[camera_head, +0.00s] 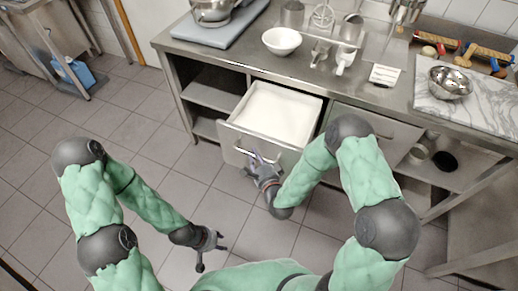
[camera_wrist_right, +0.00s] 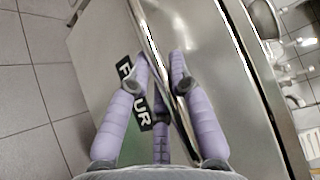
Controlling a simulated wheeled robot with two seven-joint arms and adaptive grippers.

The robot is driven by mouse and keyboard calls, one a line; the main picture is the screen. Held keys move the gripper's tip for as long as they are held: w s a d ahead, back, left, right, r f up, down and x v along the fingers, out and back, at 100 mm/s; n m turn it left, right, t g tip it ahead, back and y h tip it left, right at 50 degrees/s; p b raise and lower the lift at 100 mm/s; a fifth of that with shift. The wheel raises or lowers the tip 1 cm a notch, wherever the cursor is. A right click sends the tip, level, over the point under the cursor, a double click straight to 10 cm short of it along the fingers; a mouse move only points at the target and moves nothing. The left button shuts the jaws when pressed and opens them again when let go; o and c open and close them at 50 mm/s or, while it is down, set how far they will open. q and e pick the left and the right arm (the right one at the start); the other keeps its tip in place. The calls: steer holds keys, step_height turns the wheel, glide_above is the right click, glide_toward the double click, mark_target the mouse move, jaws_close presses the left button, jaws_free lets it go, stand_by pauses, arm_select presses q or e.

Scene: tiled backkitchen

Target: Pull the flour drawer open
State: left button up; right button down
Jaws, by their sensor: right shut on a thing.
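The flour drawer (camera_head: 262,150) is pulled out from under the steel counter, and its white inside shows in the head view. Its front in the right wrist view bears a black label (camera_wrist_right: 126,68) with white letters, partly hidden by my fingers. My right gripper (camera_head: 256,162) is at the drawer front, shut on the metal bar handle (camera_wrist_right: 152,45). In the right wrist view its purple fingers (camera_wrist_right: 162,80) close around that bar. My left gripper (camera_head: 212,246) hangs low over the floor, away from the drawer, with its fingers apart and nothing between them.
The counter above holds a white bowl (camera_head: 281,41), a scale-like grey board (camera_head: 220,38), a metal bowl (camera_head: 449,83) on a marble slab (camera_head: 430,100) and utensils. A closed drawer (camera_head: 375,132) is at the right.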

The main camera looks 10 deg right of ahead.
steer(key=shift+s, duration=0.1)
steer(key=c, duration=1.1)
jaws_free()
steer(key=v, duration=1.2)
steer(key=shift+a+f, duration=0.1)
step_height(320, 180, down, 8)
steer(key=n+g, duration=0.5)
steer(key=s+f+n+g, duration=1)
steer(key=s+f, duration=0.1)
steer(key=s, duration=0.1)
steer(key=shift+s+a+g+y, duration=0.2)
steer(key=shift+a+g+y, duration=0.1)
steer(key=shift+a, duration=0.2)
